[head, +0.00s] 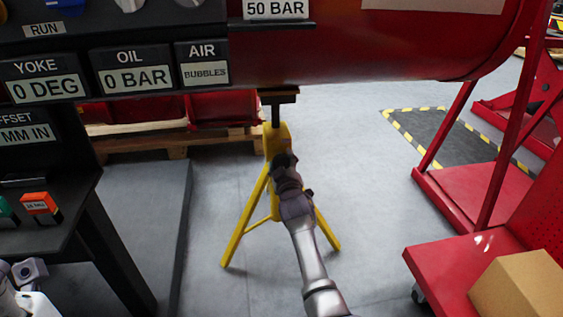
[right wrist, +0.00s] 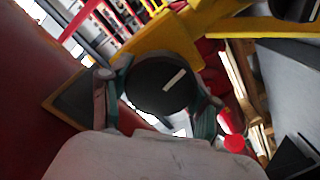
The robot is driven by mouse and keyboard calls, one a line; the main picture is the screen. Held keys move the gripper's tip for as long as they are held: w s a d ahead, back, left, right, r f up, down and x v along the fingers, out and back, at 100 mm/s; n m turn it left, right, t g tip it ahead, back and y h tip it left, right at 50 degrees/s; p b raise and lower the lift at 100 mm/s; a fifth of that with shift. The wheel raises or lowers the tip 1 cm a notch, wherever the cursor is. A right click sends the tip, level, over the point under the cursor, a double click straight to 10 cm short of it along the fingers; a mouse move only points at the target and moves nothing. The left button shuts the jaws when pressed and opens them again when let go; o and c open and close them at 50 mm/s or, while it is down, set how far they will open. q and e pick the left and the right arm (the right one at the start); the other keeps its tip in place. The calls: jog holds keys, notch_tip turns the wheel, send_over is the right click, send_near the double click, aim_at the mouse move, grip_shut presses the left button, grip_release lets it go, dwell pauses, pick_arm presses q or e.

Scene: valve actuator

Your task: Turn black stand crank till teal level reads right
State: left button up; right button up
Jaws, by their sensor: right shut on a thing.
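A yellow stand (head: 278,142) with splayed legs stands on the floor, its black post (head: 276,110) under a big red cylinder (head: 380,45). My right gripper (head: 284,162) is at the stand's body and hides the crank in the head view. In the right wrist view, a round black crank knob (right wrist: 162,86) with a white mark sits between the finger pads of my right gripper (right wrist: 160,92), which is shut on it. I cannot make out a teal level in either view.
A dark panel (head: 130,73) at the upper left reads YOKE 0 DEG, OIL 0 BAR and AIR BUBBLES. A wooden pallet (head: 150,145) lies behind the stand. A red cart (head: 450,262) with a cardboard box (head: 520,285) is at the right. The floor between is clear.

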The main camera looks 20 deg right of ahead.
jog(key=o, duration=1.2)
jog(key=shift+f, duration=0.1)
jog(key=v, duration=1.2)
jog(key=shift+s, duration=0.1)
